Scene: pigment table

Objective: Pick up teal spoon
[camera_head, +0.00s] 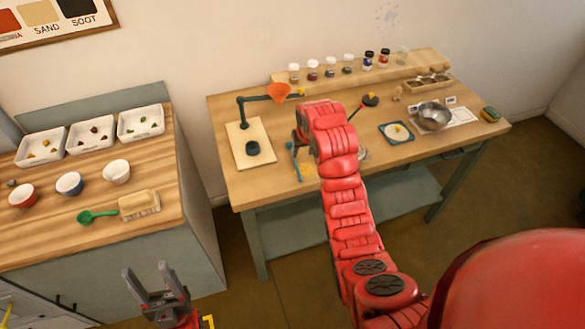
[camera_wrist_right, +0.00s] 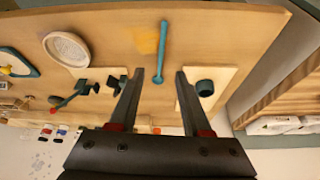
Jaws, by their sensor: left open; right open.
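The teal spoon (camera_head: 296,163) lies on the wooden worktable (camera_head: 225,180), left of my right arm, partly hidden in the head view. The right wrist view shows its long thin teal handle (camera_wrist_right: 163,45), with one end lying between the fingertips in the picture. My right gripper (camera_wrist_right: 159,74) is open and empty above the table, fingers pointing at the spoon; contact cannot be told. In the head view the right gripper (camera_head: 298,138) is mostly hidden by its own red arm. My left gripper (camera_head: 148,275) is open and empty, low in front of the left counter.
A yellow patch (camera_wrist_right: 148,38) lies beside the spoon. Jars stand on the back shelf (camera_head: 420,62). A metal bowl (camera_head: 433,116) is right.

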